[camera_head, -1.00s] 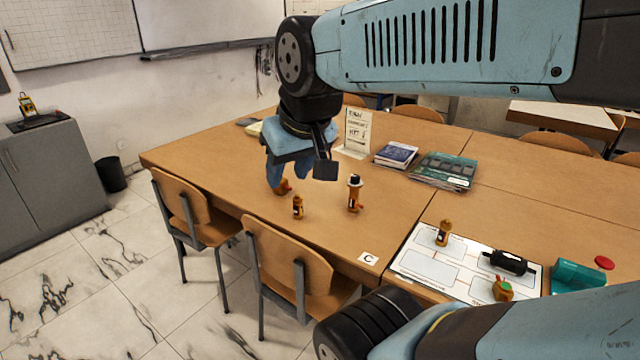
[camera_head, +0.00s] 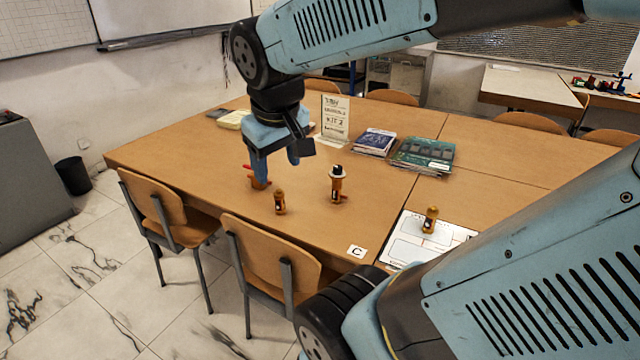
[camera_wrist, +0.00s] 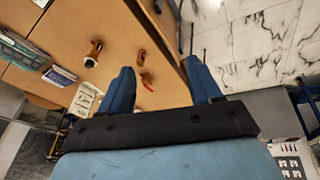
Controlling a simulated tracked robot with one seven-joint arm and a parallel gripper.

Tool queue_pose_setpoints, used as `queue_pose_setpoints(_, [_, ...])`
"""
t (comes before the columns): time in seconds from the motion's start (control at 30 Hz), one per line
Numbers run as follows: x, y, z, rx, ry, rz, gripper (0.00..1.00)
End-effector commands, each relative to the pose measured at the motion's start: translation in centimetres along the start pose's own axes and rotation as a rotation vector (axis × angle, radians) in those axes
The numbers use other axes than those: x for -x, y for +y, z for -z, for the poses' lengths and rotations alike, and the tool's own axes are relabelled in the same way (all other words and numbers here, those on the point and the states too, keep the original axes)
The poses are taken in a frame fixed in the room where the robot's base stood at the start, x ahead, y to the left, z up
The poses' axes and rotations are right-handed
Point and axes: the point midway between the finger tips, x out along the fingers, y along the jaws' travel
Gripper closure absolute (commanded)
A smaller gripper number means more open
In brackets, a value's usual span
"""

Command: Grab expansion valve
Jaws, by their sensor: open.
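Several small brass fittings stand on the wooden table, and I cannot tell for sure which is the expansion valve. One brass fitting with a red handle (camera_head: 259,182) is partly hidden by a finger; it also shows in the wrist view (camera_wrist: 147,77). A plain brass fitting (camera_head: 280,203) stands nearer the table's front edge. A fitting with a black and white top (camera_head: 337,184) stands to its right; it shows in the wrist view (camera_wrist: 94,53). My gripper (camera_head: 276,162) is open and empty above the red-handled fitting; its blue fingers are spread in the wrist view (camera_wrist: 160,67).
Another brass fitting (camera_head: 430,220) stands on a white mat (camera_head: 402,250), which my arm partly hides. A sign card (camera_head: 335,117), a blue book (camera_head: 375,141) and a green book (camera_head: 423,154) are farther back. Chairs (camera_head: 270,258) line the front edge.

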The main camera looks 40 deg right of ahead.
Motion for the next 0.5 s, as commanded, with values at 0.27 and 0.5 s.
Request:
queue_pose_setpoints(0.27, [-5.6,5.2,-0.1,0.168,-0.295,-0.206,0.36])
queue_pose_setpoints(0.5, [-9.3,9.7,0.1,0.342,-0.527,-0.378,0.36])
